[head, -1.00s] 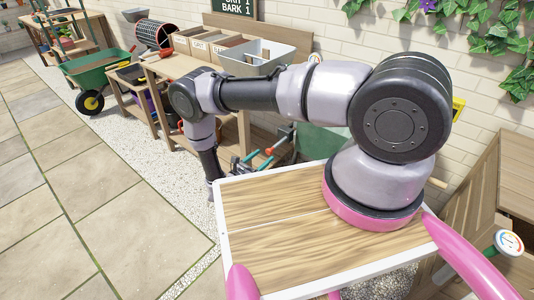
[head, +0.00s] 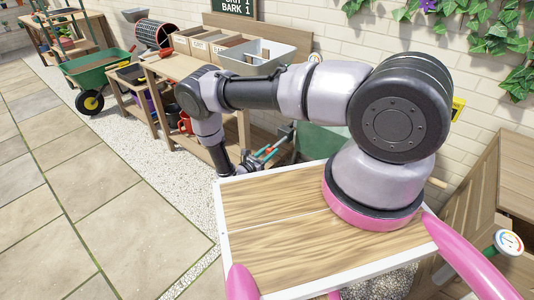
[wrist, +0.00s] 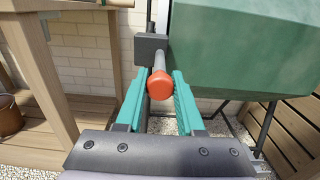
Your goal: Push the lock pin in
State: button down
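The lock pin (wrist: 159,62) shows in the wrist view as a metal shaft with a red knob (wrist: 160,86) on its near end. Its far end meets a dark block (wrist: 150,48) beside the green drum (wrist: 245,50). My gripper (wrist: 159,78) has two teal fingers standing apart, one on each side of the knob. I cannot tell whether they touch it. In the head view my gripper (head: 262,156) is small and partly hidden behind the wooden top, near the green drum (head: 320,141). The pin cannot be made out there.
A wooden bench (wrist: 42,70) stands left in the wrist view, and slatted wood (wrist: 296,130) lies right. In the head view, a potting bench with a grey tub (head: 262,58) stands behind my arm. Paving (head: 90,180) at left is open.

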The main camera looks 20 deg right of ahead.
aim_at(277, 145)
jog(key=shift+w+d, duration=0.1)
jog(key=shift+x, duration=2.5)
jog(key=shift+c, duration=1.6)
grip_release()
jog(key=shift+w, duration=0.1)
jog(key=shift+v, duration=4.55)
